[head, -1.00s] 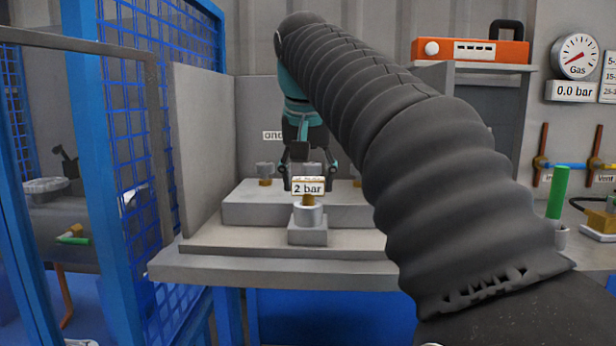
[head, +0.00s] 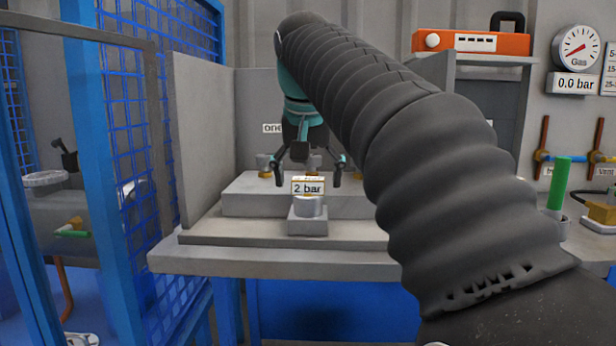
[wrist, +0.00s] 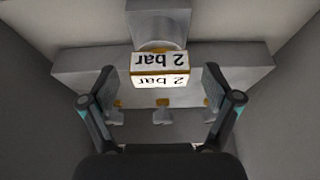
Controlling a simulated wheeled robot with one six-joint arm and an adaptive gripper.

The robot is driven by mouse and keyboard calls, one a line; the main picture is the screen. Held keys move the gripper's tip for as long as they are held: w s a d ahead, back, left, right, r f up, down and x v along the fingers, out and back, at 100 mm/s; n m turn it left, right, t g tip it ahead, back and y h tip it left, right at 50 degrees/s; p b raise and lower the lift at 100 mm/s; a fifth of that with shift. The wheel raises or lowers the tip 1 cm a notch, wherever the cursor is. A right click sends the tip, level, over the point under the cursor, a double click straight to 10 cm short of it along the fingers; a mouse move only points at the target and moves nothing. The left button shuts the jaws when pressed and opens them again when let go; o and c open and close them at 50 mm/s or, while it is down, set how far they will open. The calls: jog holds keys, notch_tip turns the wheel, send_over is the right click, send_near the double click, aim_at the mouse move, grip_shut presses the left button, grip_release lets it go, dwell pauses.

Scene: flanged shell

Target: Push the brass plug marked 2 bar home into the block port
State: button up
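The plug marked 2 bar (head: 308,187) shows a white label with brass edges. It sits upright at the light grey round port (head: 308,206) of the small grey block (head: 307,225). The label is close above the port's rim, and no brass stem shows between them in the head view. In the wrist view the plug's label (wrist: 158,62) appears upside down in front of the port collar (wrist: 160,30). My gripper (head: 308,183) points down behind the plug, its fingers spread wide on either side of the label. It is open, with nothing visibly held.
A grey stepped bench (head: 240,262) carries the block. Behind it are smaller brass-and-grey fittings (head: 264,166). A grey panel (head: 198,150) and blue mesh fence (head: 125,120) stand at left. A gauge (head: 577,47) and green-handled part (head: 558,183) are at right.

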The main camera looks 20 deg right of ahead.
jog(key=d+v, duration=0.1)
jog(key=v, duration=0.6)
jog(key=shift+a+r, duration=0.25)
jog(key=shift+a, duration=0.3)
jog(key=shift+s, duration=0.1)
